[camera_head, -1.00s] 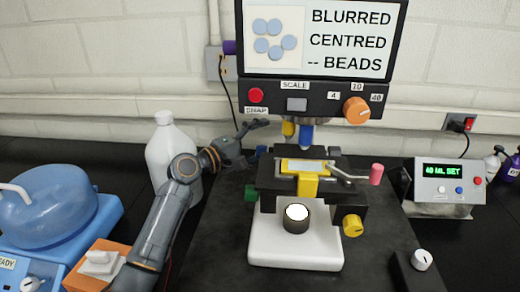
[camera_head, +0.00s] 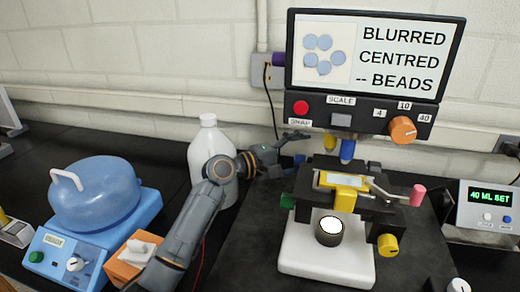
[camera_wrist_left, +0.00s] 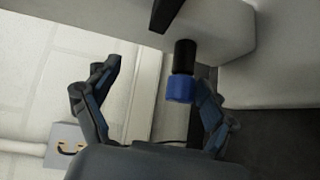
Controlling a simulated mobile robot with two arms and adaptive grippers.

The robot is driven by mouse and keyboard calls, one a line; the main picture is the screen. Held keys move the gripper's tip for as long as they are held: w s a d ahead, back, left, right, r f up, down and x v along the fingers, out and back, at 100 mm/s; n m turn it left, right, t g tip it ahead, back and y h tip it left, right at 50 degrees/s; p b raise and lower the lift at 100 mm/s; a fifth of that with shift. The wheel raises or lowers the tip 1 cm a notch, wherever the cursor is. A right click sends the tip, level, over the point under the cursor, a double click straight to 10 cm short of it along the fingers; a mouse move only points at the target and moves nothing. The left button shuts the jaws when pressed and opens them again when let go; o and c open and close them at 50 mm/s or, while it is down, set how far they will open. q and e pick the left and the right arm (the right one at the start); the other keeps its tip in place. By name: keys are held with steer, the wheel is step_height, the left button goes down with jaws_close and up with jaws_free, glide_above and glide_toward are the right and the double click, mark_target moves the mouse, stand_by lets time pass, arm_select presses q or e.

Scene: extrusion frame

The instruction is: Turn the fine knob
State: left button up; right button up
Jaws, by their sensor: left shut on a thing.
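A microscope stands on a white base (camera_head: 325,252) with a dark stage. A blue knob (camera_head: 299,160) sits at its left rear side; it also shows in the left wrist view (camera_wrist_left: 181,88), on a black shaft. I cannot read any label marking it as fine. My left gripper (camera_head: 287,148) is at this knob, shut on it; in the left wrist view (camera_wrist_left: 158,78) the knob lies between the fingers, nearer the right one. A screen (camera_head: 372,55) above reads BLURRED, CENTRED, -- BEADS and shows pale blue discs. My right gripper is out of view.
A green knob (camera_head: 287,201) and a yellow knob (camera_head: 388,245) flank the stage. A white bottle (camera_head: 203,140) stands behind my left arm. A blue-domed device (camera_head: 95,198) and an orange box (camera_head: 123,262) are at left. A 40 ML SET box (camera_head: 486,212) is at right.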

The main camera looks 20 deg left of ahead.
arm_select(q)
steer(key=a+r, duration=0.1)
steer(key=s+a+r+p, duration=0.1)
steer(key=r, duration=0.1)
steer(key=shift+a, duration=0.4)
steer(key=shift+c, duration=0.6)
steer(key=p+v, duration=0.2)
steer(key=v, duration=1)
steer(key=shift+s+d+r, duration=0.25)
steer(key=shift+s, duration=0.2)
